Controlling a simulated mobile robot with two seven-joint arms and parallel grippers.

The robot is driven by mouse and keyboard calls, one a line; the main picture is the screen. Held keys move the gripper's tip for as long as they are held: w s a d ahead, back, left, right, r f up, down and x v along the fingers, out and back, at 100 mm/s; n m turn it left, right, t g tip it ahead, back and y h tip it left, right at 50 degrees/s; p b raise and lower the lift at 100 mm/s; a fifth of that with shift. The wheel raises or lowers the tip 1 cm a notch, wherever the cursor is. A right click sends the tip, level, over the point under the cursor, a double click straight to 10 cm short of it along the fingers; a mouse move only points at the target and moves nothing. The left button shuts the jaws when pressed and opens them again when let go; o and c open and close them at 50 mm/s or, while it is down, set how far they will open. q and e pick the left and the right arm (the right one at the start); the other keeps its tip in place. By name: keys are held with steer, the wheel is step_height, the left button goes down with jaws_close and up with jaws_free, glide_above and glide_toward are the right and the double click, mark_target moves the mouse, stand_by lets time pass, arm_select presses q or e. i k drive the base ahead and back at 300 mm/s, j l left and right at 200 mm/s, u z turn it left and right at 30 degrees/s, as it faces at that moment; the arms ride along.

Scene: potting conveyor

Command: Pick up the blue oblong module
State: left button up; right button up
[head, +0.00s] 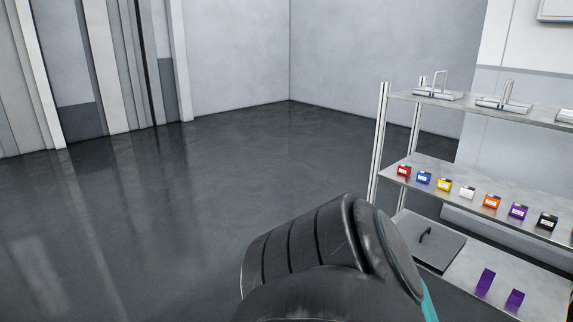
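A small blue box (424,178) with a pale label stands on the middle shelf of a metal rack at the right. It is the only blue box I see and it sits between a red box (404,172) and a yellow box (444,185). It is too small to tell whether it is oblong. A dark link of my own arm fills the bottom middle, left of and below the rack. Neither of my grippers is in view.
The middle shelf (388,181) also holds white, orange, purple and black boxes in a row. The top shelf carries metal handled items (438,92). A dark lidded plate (430,246) and two purple pieces (485,282) lie below. The floor (150,220) at left is clear.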

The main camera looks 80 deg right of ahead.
mark_target(421, 177)
steer(key=z, duration=3.5)
steer(key=i+j, duration=0.15)
steer(key=i, duration=0.2)
steer(key=i+j+z, duration=0.1)
steer(key=i, duration=0.3)
